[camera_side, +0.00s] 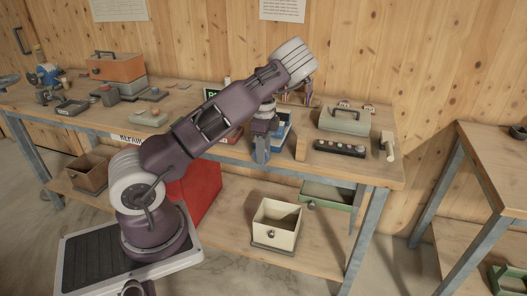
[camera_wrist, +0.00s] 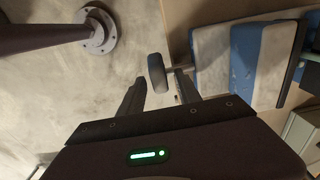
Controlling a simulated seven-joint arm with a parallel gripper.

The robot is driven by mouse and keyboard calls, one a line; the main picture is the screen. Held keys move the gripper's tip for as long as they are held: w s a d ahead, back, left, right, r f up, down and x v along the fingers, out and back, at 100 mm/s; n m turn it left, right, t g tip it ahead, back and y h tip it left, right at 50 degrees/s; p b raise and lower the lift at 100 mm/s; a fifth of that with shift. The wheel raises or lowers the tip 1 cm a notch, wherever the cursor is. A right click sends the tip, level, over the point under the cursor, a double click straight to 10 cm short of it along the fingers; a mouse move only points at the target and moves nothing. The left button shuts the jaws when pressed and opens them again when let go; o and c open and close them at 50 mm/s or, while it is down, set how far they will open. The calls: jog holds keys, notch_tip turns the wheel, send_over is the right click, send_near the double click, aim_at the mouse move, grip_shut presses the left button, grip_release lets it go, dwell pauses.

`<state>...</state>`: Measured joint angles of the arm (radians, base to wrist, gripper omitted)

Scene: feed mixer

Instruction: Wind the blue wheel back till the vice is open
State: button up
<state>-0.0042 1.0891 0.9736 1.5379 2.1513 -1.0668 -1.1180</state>
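The vice (camera_side: 284,131) stands at the front edge of the bench, partly hidden by my arm. In the wrist view its blue and pale grey body (camera_wrist: 245,55) lies at the upper right. A dark, rounded wheel (camera_wrist: 157,73) sticks out from it on a short shaft; its colour looks grey rather than clearly blue. My gripper (camera_wrist: 160,88) is open, with one finger on each side of the wheel and a gap visible to the left finger. I cannot tell whether either finger touches. In the side view my gripper (camera_side: 262,152) hangs at the bench front.
The bench (camera_side: 390,165) carries a grey-green case (camera_side: 344,121), a dark strip with knobs (camera_side: 339,148) and an orange toolbox (camera_side: 115,67). Below are a cream drawer box (camera_side: 277,224) and a red cabinet (camera_side: 198,190). Floor in front is clear.

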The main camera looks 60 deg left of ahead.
jog(key=shift+f, duration=0.1)
jog(key=shift+c, duration=0.4)
grip_shut()
jog(key=t+h, duration=0.2)
jog(key=shift+s+a+t+h, duration=0.3)
jog(key=shift+a+t+h, duration=0.1)
jog(key=shift+s+a+t+h, duration=0.15)
jog(key=shift+t+h, duration=0.35)
jog(key=shift+s+a+t+h, duration=0.1)
jog(key=shift+t+h, duration=0.4)
jog(key=t+h, duration=0.4)
jog(key=shift+s+a+f, duration=0.2)
jog(key=shift+s+a, duration=0.05)
jog(key=shift+s, duration=0.05)
jog(key=shift+o, duration=0.4)
grip_release()
